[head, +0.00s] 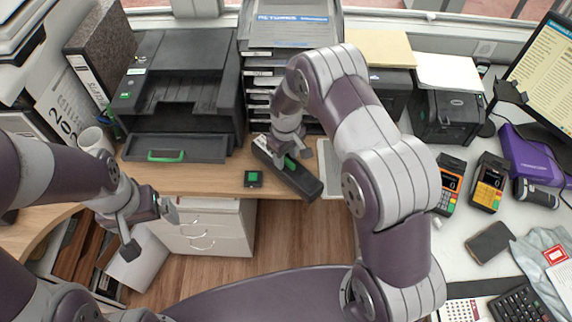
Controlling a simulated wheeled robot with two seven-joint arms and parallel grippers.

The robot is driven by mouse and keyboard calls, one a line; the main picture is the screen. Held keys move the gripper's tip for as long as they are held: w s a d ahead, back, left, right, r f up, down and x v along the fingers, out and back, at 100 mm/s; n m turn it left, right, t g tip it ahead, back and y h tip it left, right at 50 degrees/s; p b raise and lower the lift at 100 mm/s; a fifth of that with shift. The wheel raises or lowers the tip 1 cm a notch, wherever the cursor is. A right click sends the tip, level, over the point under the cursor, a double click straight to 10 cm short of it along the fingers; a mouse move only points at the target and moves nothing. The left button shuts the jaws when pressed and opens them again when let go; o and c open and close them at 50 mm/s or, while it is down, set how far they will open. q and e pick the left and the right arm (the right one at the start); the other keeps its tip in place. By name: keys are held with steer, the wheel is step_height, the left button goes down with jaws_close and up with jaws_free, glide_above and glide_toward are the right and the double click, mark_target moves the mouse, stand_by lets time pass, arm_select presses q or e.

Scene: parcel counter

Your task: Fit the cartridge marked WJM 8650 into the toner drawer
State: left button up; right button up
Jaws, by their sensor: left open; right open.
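A long black cartridge (306,184) with a green grip lies slanted on the wooden counter, right of the printer. No marking on it can be read. My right gripper (287,158) is open, pointing down at the cartridge by its green grip; its fingers partly cover it, and contact cannot be told. The black printer (190,70) stands at the back left. Its toner drawer (205,149), with a green handle, is pulled out at the front and looks empty. My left gripper (150,228) is open and empty, in front of the counter edge below the drawer.
A small black block with a green top (253,178) lies between drawer and cartridge. A paper tray stack (290,30) stands behind the cartridge. A white mug (95,141) is left of the drawer. Card terminals (489,182) and a black label printer (448,115) are on the right.

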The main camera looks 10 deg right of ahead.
steer(key=shift+w+f, duration=0.1)
steer(key=shift+f, duration=0.1)
jaws_close()
steer(key=shift+r, duration=0.1)
stand_by(1.1)
